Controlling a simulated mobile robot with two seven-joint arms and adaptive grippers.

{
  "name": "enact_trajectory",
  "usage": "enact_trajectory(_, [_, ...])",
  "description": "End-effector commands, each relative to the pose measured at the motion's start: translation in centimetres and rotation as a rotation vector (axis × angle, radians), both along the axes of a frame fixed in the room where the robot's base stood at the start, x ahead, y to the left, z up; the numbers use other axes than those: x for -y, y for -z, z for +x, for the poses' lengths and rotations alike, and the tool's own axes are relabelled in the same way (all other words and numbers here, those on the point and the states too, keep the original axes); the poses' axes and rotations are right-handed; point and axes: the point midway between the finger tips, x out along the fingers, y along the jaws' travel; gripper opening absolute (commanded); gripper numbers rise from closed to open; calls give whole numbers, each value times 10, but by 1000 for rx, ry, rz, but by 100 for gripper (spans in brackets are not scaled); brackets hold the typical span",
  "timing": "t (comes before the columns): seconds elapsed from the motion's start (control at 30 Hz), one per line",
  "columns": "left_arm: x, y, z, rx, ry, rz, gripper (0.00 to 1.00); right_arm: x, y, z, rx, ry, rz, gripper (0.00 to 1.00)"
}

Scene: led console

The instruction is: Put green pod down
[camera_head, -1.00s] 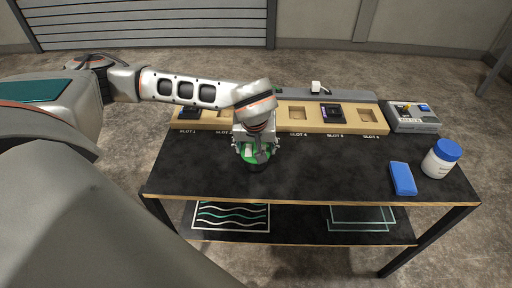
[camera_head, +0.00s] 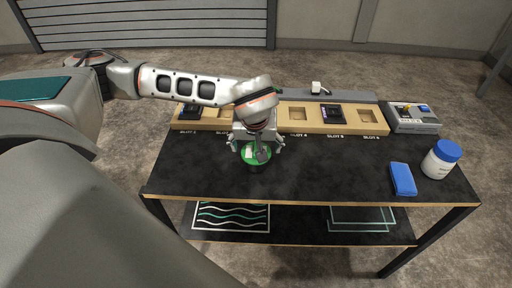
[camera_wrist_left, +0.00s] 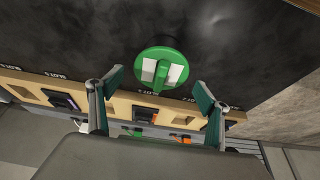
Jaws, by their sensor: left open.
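The green pod (camera_wrist_left: 161,66) is a round green piece with a raised green grip bar and white patches on its top. It rests on the black table top, in front of the wooden slot rail. In the head view the green pod (camera_head: 256,155) is partly hidden by my left gripper (camera_head: 258,150). In the left wrist view my left gripper (camera_wrist_left: 157,92) is open, with a finger on each side and a clear gap to the pod. My right gripper is not in view.
The wooden slot rail (camera_head: 282,117) runs along the table's back and holds dark modules (camera_head: 332,113) in some slots. A grey control box (camera_head: 413,118) stands at the right end. A blue block (camera_head: 402,179) and a white bottle with blue lid (camera_head: 441,159) stand at the right. The middle right is clear.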

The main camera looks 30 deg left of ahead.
Motion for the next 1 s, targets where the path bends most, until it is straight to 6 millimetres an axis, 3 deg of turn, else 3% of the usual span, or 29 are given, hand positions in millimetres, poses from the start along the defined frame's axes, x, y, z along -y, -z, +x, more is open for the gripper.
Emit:
enact_trajectory(0.3, [13,-63,-20,7,2,0,77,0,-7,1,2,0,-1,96])
enact_trajectory(0.5, [19,-89,-30,3,2,0,77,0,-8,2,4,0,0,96])
enact_trajectory(1.0, [21,-98,-35,1,0,1,77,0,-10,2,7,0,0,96])
